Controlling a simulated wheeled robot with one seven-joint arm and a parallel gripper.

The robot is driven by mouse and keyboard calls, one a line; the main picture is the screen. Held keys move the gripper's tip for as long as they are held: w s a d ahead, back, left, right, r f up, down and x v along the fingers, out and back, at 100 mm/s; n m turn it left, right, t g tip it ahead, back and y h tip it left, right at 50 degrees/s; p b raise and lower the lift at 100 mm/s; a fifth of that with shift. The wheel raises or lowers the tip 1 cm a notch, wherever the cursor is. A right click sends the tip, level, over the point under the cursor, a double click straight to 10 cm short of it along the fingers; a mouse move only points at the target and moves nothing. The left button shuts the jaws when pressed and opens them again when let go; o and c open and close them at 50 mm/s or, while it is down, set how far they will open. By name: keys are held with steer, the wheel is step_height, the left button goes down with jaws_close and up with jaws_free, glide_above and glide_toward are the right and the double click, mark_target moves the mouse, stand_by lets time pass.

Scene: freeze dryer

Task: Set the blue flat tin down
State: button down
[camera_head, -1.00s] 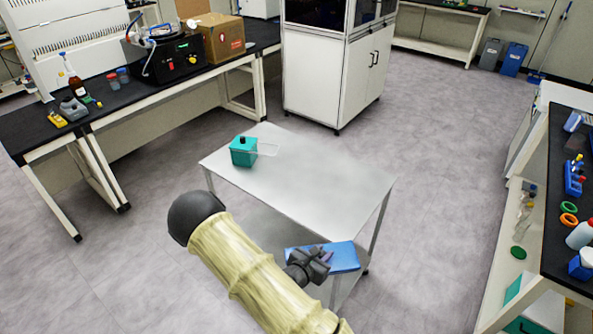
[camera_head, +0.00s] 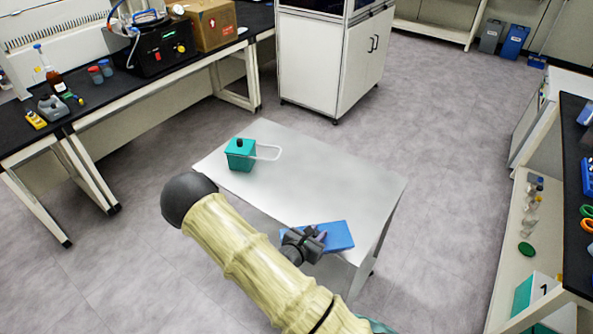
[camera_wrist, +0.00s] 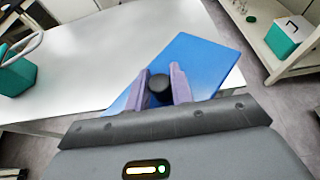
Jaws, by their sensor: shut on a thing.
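The blue flat tin (camera_head: 338,236) is in my gripper (camera_head: 318,236), at the near right edge of the metal cart table (camera_head: 300,180). In the wrist view the tin (camera_wrist: 205,62) is a flat blue slab with a dark round knob (camera_wrist: 159,88) between the two purple fingers of my gripper (camera_wrist: 162,80). The fingers are shut on the knob. The tin overlaps the table's near edge in both views. I cannot tell whether its underside touches the table.
The table's middle is clear. A black-topped bench (camera_head: 120,95) stands at the left, and shelving (camera_head: 520,245) at the right.

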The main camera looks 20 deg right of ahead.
steer(key=shift+s, duration=0.1)
steer(key=w+d+r+p, duration=0.1)
steer(key=w+d+r, duration=0.1)
steer(key=w+d, duration=0.35)
step_height(320, 180, up, 4)
glide_above(329, 210)
steer(key=shift+f+p, duration=0.15)
steer(key=shift+p, duration=0.25)
steer(key=shift+f+p, duration=0.75)
steer(key=shift+f, duration=2.2)
steer(key=shift+f+p, duration=0.5)
steer(key=shift+f, duration=1.6)
